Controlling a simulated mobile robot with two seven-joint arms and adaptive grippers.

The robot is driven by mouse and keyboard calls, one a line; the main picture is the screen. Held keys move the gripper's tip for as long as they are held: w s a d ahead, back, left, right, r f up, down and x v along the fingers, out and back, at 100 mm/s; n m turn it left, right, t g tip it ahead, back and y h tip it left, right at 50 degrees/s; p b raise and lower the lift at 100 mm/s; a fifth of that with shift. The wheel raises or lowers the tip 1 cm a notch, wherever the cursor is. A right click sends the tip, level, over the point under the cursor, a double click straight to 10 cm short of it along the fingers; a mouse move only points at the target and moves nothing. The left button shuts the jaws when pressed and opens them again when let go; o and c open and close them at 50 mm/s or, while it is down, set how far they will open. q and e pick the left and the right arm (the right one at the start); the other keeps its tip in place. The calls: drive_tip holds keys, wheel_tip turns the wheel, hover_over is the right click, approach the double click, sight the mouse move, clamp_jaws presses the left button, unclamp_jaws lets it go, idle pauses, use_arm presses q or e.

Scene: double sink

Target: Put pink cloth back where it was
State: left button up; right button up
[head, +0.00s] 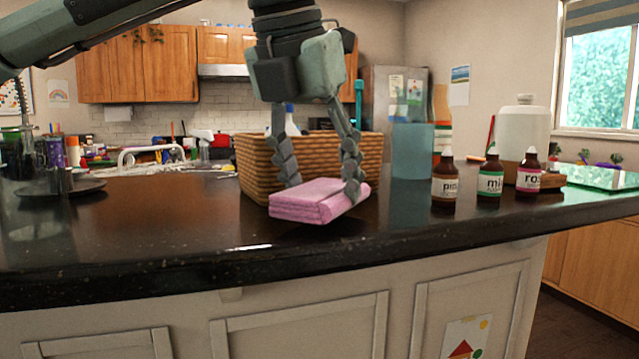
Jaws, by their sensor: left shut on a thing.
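A folded pink cloth (310,205) is at the middle of the dark counter, in front of a wicker basket (255,165). My left gripper (322,192) points down from above with one finger at each side of the cloth and is shut on it. The cloth is at or just above the counter surface; I cannot tell whether it touches. The gripper hides part of the basket behind it. My right gripper does not show.
Three small brown bottles, one of them with a green label (489,184), stand right of the cloth. A dark round tray (62,188) sits at left. The counter (170,215) between tray and cloth is clear.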

use_arm(q)
drive_tip(key=shift+f, duration=0.55)
drive_tip(key=shift+f, duration=0.15)
drive_tip(key=o, duration=1.1)
drive_tip(key=v, duration=1.2)
